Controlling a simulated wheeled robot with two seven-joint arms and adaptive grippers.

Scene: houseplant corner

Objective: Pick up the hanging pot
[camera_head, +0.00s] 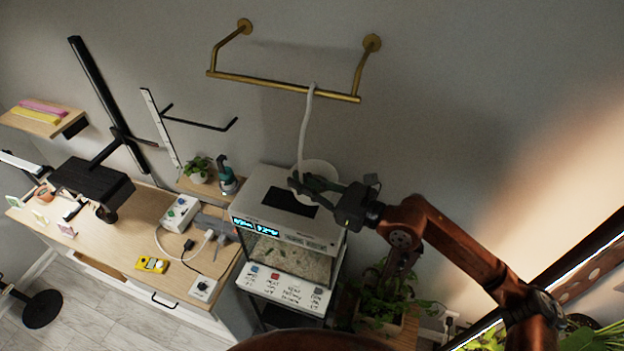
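The hanging pot (319,168) is a round white pot below a brass wall rail (285,86). A white strap (305,130) runs from the rail's bar down to it. My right gripper (298,183) reaches in from the right, with its dark fingers across the front of the pot, overlapping it in the picture. The fingers hide part of the pot, and I cannot tell whether they are closed on it. My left gripper is not in view.
A white glass-fronted cabinet (257,190) with a lit display stands just below the pot. A wooden desk (120,235) with sockets, cables and a yellow device is at left. A leafy plant (385,300) stands below my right arm. The wall right of the rail is clear.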

